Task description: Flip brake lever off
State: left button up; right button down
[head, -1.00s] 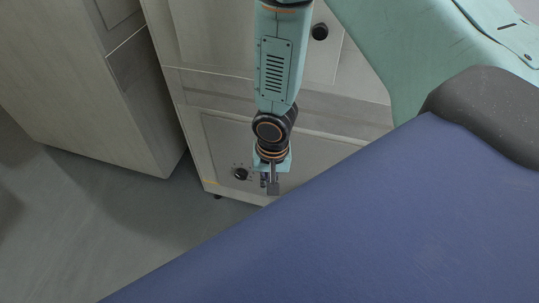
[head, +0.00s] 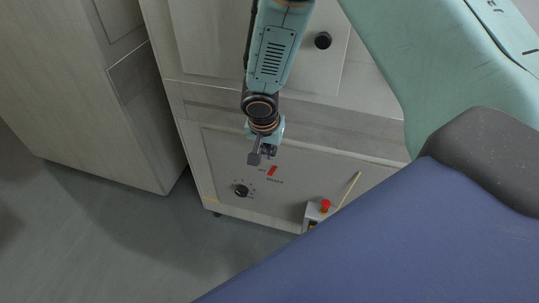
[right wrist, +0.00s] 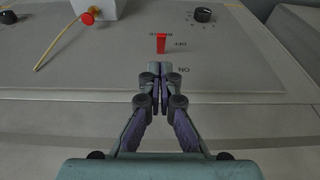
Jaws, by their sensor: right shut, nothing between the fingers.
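The red brake lever (head: 272,170) is on the pale cabinet's front panel, and it also shows in the right wrist view (right wrist: 160,43). There, the word OFF is beside it and ON is closer to my gripper. Which way the lever is set I cannot tell for sure. My right gripper (head: 262,156) is shut and empty, close to the lever in the head view. In the right wrist view my fingertips (right wrist: 159,68) are together just short of the lever, with a visible gap in the picture. My left gripper is not in view.
A black dial (head: 241,190) is left of the lever in the head view. A small box with a red button (head: 325,204) and a thin yellow rod (head: 350,189) are to the right. Open floor is at lower left.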

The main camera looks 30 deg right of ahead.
aim_at(272, 171)
jog(key=b+x, duration=0.2)
jog(key=x, duration=0.6)
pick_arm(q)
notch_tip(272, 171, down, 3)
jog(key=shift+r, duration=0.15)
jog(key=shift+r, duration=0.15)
